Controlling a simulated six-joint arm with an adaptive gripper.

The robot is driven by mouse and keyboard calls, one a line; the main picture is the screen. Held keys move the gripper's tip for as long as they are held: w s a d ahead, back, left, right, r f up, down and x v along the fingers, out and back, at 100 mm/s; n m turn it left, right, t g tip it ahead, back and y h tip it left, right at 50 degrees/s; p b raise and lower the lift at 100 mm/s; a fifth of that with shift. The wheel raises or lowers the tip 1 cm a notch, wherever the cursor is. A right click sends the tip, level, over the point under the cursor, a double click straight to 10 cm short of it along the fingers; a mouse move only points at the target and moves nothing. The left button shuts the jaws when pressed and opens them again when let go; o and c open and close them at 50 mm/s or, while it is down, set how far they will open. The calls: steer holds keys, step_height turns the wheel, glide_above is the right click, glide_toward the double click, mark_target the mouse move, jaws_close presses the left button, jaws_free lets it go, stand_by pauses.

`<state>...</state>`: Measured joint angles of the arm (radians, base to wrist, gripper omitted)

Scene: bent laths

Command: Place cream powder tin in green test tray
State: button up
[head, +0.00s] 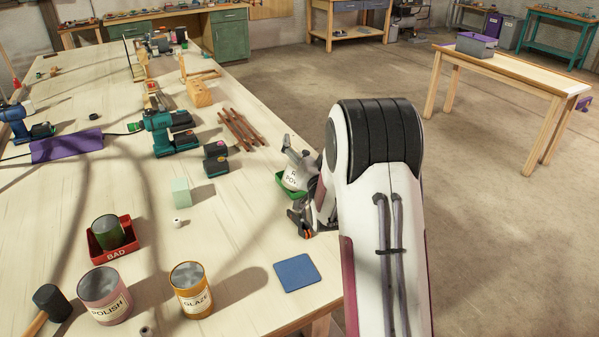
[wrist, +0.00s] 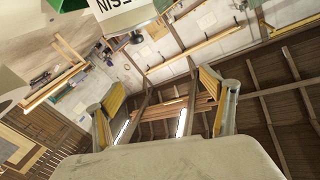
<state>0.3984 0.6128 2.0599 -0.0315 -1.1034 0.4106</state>
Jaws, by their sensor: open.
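The cream powder tin (head: 293,179) is in the green test tray (head: 288,191) at the table's right edge, partly hidden by my gripper and arm. Only part of its label shows. My gripper (head: 293,180) is open, with one finger above the tin in the picture and the other below the tray. In the wrist view, my open gripper (wrist: 165,100) has nothing between its fingers, and a pale labelled surface (wrist: 112,12) of the tin shows at the top edge, with green of the tray (wrist: 66,4) beside it. I cannot tell whether a finger touches the tin.
A red BAD tray (head: 112,254) holds a green tin (head: 108,232). A blue pad (head: 297,273) lies at front right. A pale green block (head: 181,192) and drill (head: 165,132) are left of the tray.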

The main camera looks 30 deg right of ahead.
step_height(320, 180, down, 8)
steer(key=w, duration=0.1)
steer(key=shift+w+d, duration=0.3)
stand_by(0.6)
steer(key=shift+w, duration=0.1)
steer(key=shift+x, duration=2.8)
steer(key=shift+d+r, duration=0.1)
steer(key=c, duration=1.9)
steer(key=shift+c, duration=0.2)
steer(key=shift+r, duration=0.15)
